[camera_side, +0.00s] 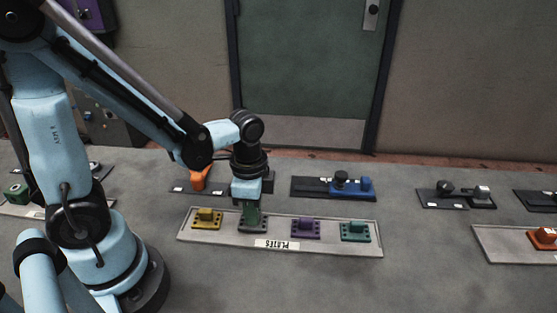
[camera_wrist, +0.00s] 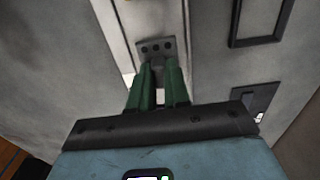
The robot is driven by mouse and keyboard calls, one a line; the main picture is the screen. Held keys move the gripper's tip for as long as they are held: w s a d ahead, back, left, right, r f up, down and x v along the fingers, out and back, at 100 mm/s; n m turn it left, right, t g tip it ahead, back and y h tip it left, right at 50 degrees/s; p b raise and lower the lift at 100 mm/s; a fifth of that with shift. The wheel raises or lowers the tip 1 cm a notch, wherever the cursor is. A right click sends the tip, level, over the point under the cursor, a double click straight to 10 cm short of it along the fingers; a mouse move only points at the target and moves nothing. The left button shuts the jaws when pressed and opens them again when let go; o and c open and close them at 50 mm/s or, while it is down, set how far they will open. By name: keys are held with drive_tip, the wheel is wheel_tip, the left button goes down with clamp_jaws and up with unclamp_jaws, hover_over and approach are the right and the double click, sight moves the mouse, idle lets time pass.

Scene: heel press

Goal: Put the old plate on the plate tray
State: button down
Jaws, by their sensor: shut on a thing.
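The plate tray (camera_side: 277,244) is a long pale tray labelled "PLATES" in the middle of the table. My gripper (camera_side: 251,222) points down over its second place from the left, with its green fingers shut on a dark grey plate (camera_side: 253,228). The plate is at the tray; I cannot tell whether it rests on the floor of it or is just above. In the wrist view the green fingers (camera_wrist: 158,85) close on the plate's upright grip, and the plate's dark end with holes (camera_wrist: 155,47) shows beyond. The tray's pale rim (camera_wrist: 112,25) shows beside it.
The tray also bears a yellow plate (camera_side: 206,219), a purple plate (camera_side: 306,229) and a teal plate (camera_side: 355,232). Behind stands a dark fixture with a blue block (camera_side: 365,187). Another tray (camera_side: 500,250) with an orange-red piece (camera_side: 543,238) lies right. The front table is clear.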

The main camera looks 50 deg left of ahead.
drive_tip(key=shift+f, duration=0.3)
idle(0.5)
drive_tip(key=c, duration=1)
unclamp_jaws()
drive_tip(key=shift+r, duration=6.05)
drive_tip(key=n+t, duration=0.2)
drive_tip(key=n, duration=0.1)
drive_tip(key=w+a+n+t, duration=0.1)
drive_tip(key=n+t, duration=0.1)
drive_tip(key=n, duration=0.1)
drive_tip(key=n+t, duration=0.3)
drive_tip(key=shift+w+a, duration=0.4)
